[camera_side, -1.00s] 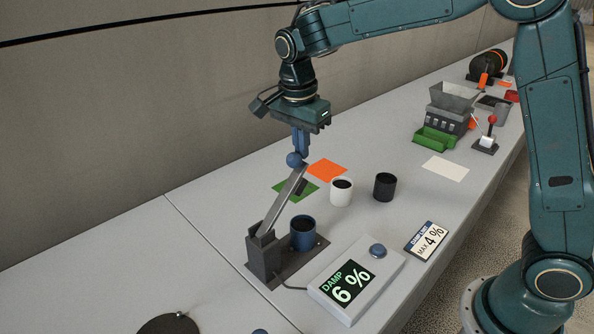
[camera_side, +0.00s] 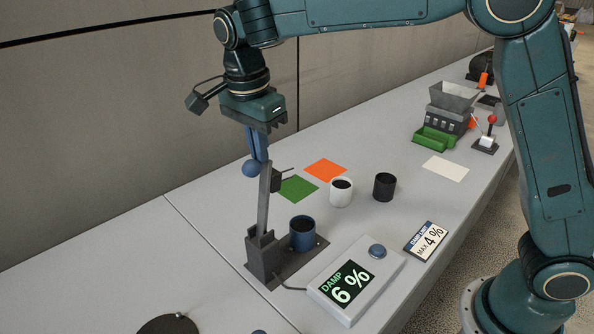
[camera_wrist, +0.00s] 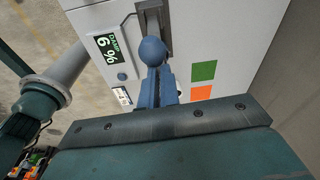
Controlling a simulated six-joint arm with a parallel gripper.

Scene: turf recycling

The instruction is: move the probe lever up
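The probe lever (camera_side: 264,205) is a grey bar rising from a dark bracket (camera_side: 263,255), now nearly upright. A blue ball knob (camera_side: 251,168) is at its top and a dark block with a thin rod (camera_side: 278,180) sticks out of its side. My gripper (camera_side: 259,156) points down with its blue fingers close together, against the knob on its right side. In the wrist view the knob (camera_wrist: 153,50) covers part of the fingertips (camera_wrist: 160,75). The fingers look shut beside the knob, not around it.
A blue cup (camera_side: 303,235) stands on the base plate below the lever. A meter (camera_side: 385,262) reading DAMP 6 % and a MAX 4 % sign (camera_side: 426,241) lie in front. White (camera_side: 341,194) and black (camera_side: 385,188) cups stand to the right, near green (camera_side: 298,189) and orange (camera_side: 326,170) squares.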

